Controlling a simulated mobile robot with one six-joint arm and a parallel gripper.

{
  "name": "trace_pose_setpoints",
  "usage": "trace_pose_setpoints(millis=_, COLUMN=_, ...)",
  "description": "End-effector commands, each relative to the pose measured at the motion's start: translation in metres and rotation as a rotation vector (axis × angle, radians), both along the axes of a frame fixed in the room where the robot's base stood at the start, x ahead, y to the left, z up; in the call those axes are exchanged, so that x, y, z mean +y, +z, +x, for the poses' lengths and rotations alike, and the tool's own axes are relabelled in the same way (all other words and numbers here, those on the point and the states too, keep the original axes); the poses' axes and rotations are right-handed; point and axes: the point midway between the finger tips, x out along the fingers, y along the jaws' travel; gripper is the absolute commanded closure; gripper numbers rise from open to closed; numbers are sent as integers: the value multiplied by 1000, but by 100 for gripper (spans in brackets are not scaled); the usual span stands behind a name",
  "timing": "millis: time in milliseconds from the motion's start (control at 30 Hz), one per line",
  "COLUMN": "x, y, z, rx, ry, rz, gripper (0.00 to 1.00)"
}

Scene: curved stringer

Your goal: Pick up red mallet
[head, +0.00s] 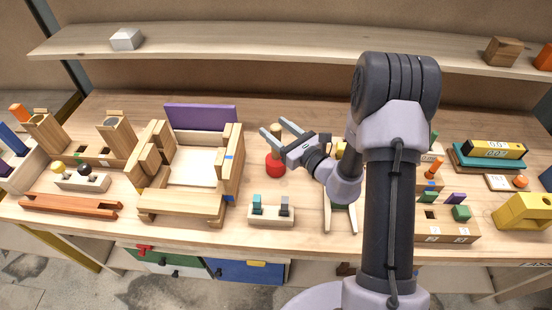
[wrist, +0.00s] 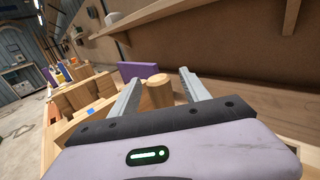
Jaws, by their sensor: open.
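The red mallet stands head down on the workbench, its red round head (head: 275,166) resting on the wood and its wooden handle (head: 276,131) pointing up. My gripper (head: 273,125) is open, reaching in from the right above the red head. In the wrist view, the round top of a wooden handle (wrist: 158,92) shows between the two open fingers (wrist: 160,76), apart from both as far as I can see. The red head is hidden in the wrist view.
A wooden frame assembly with a purple panel (head: 201,117) stands just left of the mallet. A small block with teal and grey pegs (head: 270,216) lies in front. A shelf (head: 250,42) runs along the back wall. Wooden blocks (head: 450,232) and a yellow piece (head: 522,211) are at right.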

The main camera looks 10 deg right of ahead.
Motion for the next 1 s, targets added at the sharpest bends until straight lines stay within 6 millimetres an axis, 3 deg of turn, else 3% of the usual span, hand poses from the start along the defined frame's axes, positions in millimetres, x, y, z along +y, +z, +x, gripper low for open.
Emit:
trace_pose_setpoints(millis=133, x=13, y=0, z=22, rx=-2, ry=3, rz=-1, gripper=46)
trace_pose_setpoints(millis=367, x=15, y=0, z=27, rx=1, ry=1, rz=0, gripper=46)
trace_pose_setpoints(millis=400, x=15, y=0, z=27, rx=1, ry=1, rz=0, gripper=48)
trace_pose_setpoints(millis=667, x=15, y=0, z=27, rx=1, ry=1, rz=0, gripper=99)
trace_pose_setpoints(millis=1000, x=15, y=0, z=27, rx=1, ry=1, rz=0, gripper=100)
